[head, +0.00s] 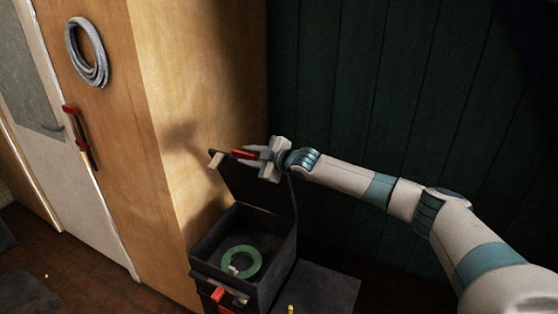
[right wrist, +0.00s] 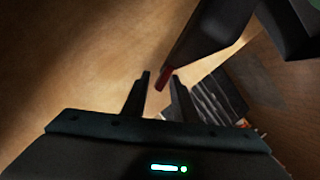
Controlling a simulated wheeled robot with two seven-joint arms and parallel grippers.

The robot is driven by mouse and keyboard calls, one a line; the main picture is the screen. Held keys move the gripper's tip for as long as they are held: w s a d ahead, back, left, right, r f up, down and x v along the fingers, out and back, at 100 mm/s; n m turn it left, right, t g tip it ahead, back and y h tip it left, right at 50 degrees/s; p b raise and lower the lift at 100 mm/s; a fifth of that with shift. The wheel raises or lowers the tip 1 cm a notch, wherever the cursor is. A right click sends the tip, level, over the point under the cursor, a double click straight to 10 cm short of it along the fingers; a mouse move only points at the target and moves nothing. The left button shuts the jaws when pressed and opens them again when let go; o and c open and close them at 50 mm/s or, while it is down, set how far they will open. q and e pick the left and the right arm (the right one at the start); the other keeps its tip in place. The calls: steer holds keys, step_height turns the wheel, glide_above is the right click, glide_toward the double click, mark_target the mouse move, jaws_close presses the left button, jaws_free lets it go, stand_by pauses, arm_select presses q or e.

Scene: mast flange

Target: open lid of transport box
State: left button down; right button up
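The dark transport box (head: 205,257) stands at the lower middle of the head view. Its lid (head: 262,188) is raised steeply at the back, so the inside shows, with a green ring (head: 243,262) in it. A red handle (head: 243,154) is at the lid's upper edge; it also shows in the right wrist view (right wrist: 162,79). My right gripper (head: 264,156) is at the lid's upper edge, beside the red handle. In the wrist view its fingers (right wrist: 159,80) stand apart, with the handle's end near the tips; contact cannot be told. My left gripper is out of view.
A wooden cabinet (head: 178,130) stands close on the left of the box, with a coiled grey hose (head: 87,53) on its side. A dark green panelled wall (head: 345,90) is behind. A dark flat plate (head: 328,287) lies on the floor at right.

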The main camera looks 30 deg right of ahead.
steer(key=b+v, duration=0.4)
steer(key=v, duration=1.1)
steer(key=shift+r, duration=0.45)
